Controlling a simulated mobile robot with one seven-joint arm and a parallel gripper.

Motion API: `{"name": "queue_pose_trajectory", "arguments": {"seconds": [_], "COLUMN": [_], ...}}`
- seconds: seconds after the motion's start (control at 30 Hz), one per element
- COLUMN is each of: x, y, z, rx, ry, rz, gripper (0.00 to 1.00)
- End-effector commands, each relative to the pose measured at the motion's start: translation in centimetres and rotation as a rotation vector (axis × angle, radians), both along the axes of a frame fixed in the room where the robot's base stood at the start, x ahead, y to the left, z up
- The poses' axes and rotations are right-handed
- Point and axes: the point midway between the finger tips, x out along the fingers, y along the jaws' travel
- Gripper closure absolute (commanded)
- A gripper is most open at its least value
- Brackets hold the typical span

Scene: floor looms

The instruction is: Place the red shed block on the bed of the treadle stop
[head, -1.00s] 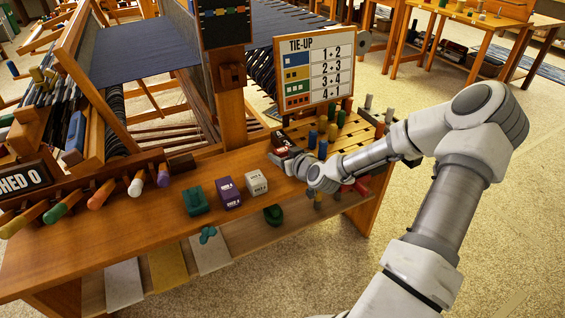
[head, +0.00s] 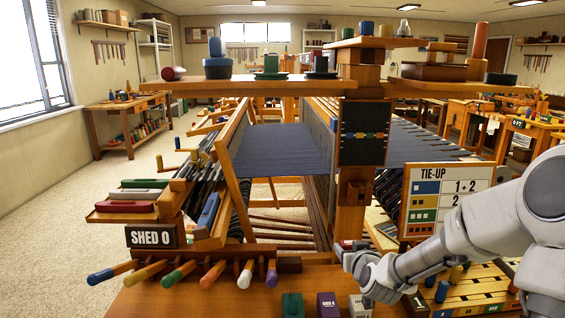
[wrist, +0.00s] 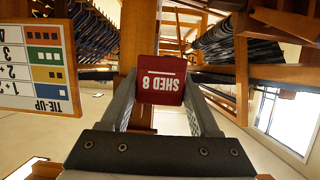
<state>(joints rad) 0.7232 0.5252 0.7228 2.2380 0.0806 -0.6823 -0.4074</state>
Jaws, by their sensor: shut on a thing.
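My gripper (wrist: 162,100) is shut on a red block (wrist: 160,72) marked SHED 8, whose lettering is upside down in the wrist view. The block sits between the two grey fingers with its labelled face towards the wrist camera. In the head view my gripper (head: 350,252) is above the bench, in front of the loom's post, and the block can hardly be made out. A small dark brown block (head: 289,264) lies at the right end of the row of coloured treadle pegs; I cannot tell whether it is the treadle stop.
Green (head: 292,304), purple (head: 328,304) and white (head: 359,305) blocks stand on the bench below my gripper. A SHED 0 sign (head: 152,236) stands at the left. The TIE-UP board (head: 446,200) and a slatted rack with pegs (head: 480,285) are close to my arm.

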Motion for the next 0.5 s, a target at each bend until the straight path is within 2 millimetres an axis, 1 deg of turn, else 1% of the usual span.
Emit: {"name": "queue_pose_trajectory", "arguments": {"seconds": [0.03,0.17,0.23,0.37,0.5], "x": [0.0,-0.3,-0.4,-0.4,-0.4], "y": [1.3,3.6,3.4,3.4,3.4], "z": [1.2,3.5,5.4,7.8,10.6], "rx": [-0.005,-0.004,0.0,0.001,0.0], "ry": [-0.006,-0.006,0.0,0.0,0.0], "rz": [0.003,-0.009,-0.017,-0.017,-0.016], "gripper": [0.99,0.99,0.99,0.99,0.99]}}
